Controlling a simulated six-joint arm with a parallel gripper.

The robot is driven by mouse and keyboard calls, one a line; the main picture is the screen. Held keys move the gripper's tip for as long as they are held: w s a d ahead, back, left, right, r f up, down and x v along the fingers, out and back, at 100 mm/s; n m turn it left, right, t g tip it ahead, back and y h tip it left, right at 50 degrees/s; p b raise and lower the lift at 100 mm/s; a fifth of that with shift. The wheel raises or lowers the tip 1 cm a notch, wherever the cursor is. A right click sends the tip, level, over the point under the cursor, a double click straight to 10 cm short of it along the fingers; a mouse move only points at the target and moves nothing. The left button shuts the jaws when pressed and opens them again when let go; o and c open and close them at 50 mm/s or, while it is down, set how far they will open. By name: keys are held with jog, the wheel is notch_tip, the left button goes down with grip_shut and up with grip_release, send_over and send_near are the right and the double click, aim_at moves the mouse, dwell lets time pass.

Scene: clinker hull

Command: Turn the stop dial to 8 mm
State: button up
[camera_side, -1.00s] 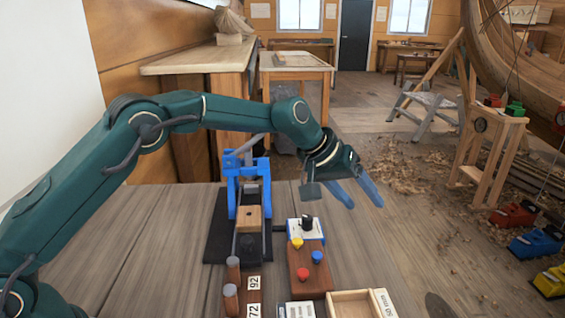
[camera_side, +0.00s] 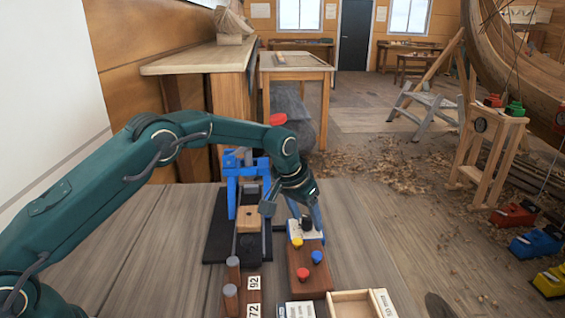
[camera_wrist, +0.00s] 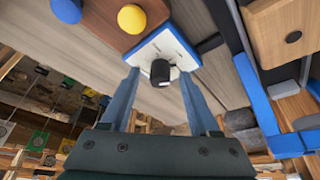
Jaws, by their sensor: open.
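The stop dial is a black knob (camera_side: 306,223) on a white plate with blue edges (camera_side: 293,233), on the bench right of the blue press. In the wrist view the black knob (camera_wrist: 160,72) stands on the white dial plate (camera_wrist: 178,48), and any marks on it are too small to read. My gripper (camera_side: 303,215) points down over the dial. In the wrist view the blue fingers of my gripper (camera_wrist: 158,80) are apart, one on each side of the knob, with visible gaps. I cannot tell how deep the fingertips reach along the knob.
A blue press (camera_side: 232,185) with a wooden block (camera_side: 248,213) stands just left of the dial. A brown board (camera_side: 311,282) with yellow, red and blue knobs lies in front. Numbered pegs, a wooden tray (camera_side: 351,296) and labels are nearer the front. The bench to the right is bare.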

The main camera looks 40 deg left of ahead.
grip_shut()
dwell(0.3)
jog(key=shift+a+m+h, duration=0.1)
jog(key=shift+m+h, duration=0.45)
jog(key=shift+m, duration=0.85)
jog(key=shift+m+h, duration=0.55)
jog(key=shift+m, duration=0.85)
jog(key=shift+w, duration=0.1)
grip_release()
